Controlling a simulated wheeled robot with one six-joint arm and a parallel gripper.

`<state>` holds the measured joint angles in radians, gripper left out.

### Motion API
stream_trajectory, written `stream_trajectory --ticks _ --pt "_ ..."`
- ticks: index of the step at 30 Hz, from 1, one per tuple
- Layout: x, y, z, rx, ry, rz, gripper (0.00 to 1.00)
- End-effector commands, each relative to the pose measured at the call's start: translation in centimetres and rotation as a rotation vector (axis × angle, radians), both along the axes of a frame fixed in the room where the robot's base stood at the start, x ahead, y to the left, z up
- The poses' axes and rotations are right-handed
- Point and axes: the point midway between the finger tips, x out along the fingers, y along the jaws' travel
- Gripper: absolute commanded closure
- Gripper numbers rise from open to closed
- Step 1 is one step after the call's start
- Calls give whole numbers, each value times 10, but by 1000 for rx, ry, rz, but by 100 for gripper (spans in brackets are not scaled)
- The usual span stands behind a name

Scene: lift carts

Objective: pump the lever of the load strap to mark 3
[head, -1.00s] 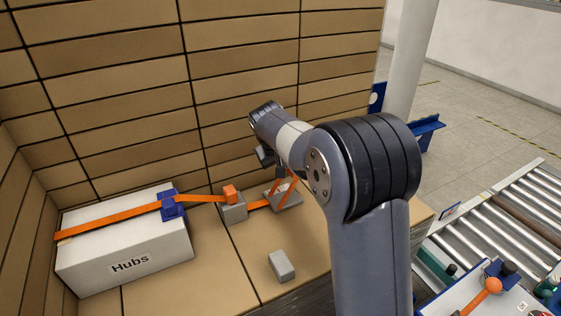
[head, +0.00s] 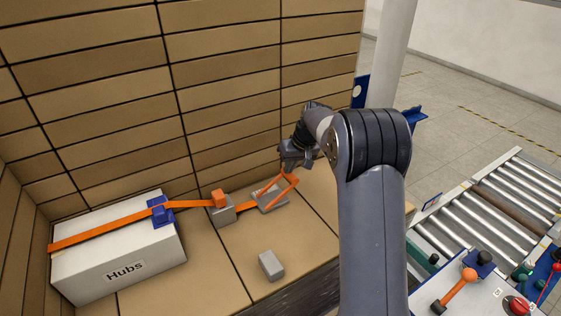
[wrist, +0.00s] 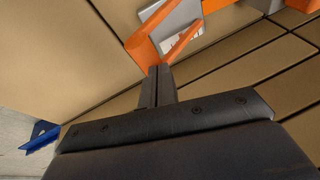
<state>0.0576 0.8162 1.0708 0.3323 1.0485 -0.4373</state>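The load strap (head: 110,224) is an orange band running over a white box labelled Hubs (head: 125,262) to a grey ratchet base (head: 270,202). Its orange lever (head: 291,180) is a raised frame on that base. My gripper (head: 290,165) is just above the lever. In the wrist view, the two dark fingers of my gripper (wrist: 161,72) are together, with only a thin line between them. Their tips are at the end of the orange lever (wrist: 140,50); I cannot tell whether they touch it. A pale plate (wrist: 184,40) shows behind the lever, its marks unreadable.
A grey block with an orange top (head: 220,205) stands on the strap's path. A small grey block (head: 271,265) lies in front. A brown panelled wall (head: 220,90) stands close behind. At right are a roller conveyor (head: 490,205) and a control panel (head: 490,300).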

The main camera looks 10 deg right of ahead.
Motion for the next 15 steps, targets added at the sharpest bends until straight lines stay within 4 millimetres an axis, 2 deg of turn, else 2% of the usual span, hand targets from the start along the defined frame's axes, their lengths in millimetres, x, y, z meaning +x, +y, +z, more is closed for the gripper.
stream_trajectory --ticks 1,6,15 --pt "3 -7 -7 42 19 -5 100" --pt "8 -20 -24 176 75 -4 100" --pt "12 -29 -45 309 129 1 100"
